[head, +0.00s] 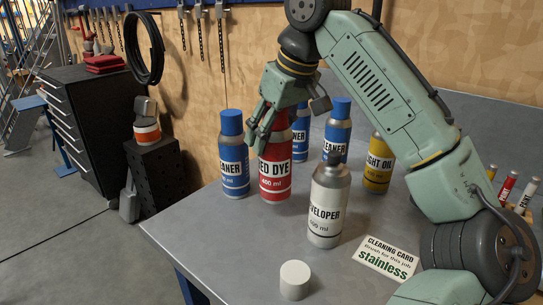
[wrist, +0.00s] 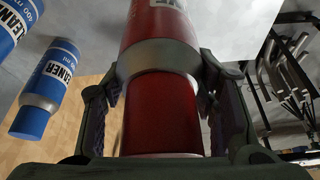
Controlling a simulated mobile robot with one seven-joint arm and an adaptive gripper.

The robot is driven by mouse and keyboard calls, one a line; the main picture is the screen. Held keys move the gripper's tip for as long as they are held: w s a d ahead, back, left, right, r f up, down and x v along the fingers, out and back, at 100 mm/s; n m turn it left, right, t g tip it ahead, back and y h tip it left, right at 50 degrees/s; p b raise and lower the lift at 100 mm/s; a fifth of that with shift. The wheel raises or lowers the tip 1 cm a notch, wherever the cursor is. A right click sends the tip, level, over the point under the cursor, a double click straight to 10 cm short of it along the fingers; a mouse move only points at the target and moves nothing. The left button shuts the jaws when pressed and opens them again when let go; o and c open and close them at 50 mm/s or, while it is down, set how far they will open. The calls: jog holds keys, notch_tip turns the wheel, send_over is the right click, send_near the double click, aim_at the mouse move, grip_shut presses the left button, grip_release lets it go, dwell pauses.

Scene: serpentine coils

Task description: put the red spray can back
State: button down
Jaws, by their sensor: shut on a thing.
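The red spray can, labelled red dye (head: 275,172), is upright among the other cans near the left edge of the table. My gripper (head: 265,132) is shut around its upper part from above, hiding the top of the can. I cannot tell for certain whether its base touches the table. In the wrist view the red can (wrist: 162,105) fills the middle, with a finger of my gripper (wrist: 163,90) on each side of it.
Blue cleaner cans (head: 233,155) (head: 337,130) stand beside and behind the red can. A grey developer can (head: 328,205) stands in front right, a yellow light oil can (head: 378,165) further right. A white cap (head: 295,280) and a cleaning card (head: 386,258) lie in front.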

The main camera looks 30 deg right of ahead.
aim_at(285, 116)
jog(key=shift+f, duration=2.15)
jog(key=c, duration=0.6)
grip_release()
jog(key=shift+c, duration=0.2)
jog(key=v, duration=1.2)
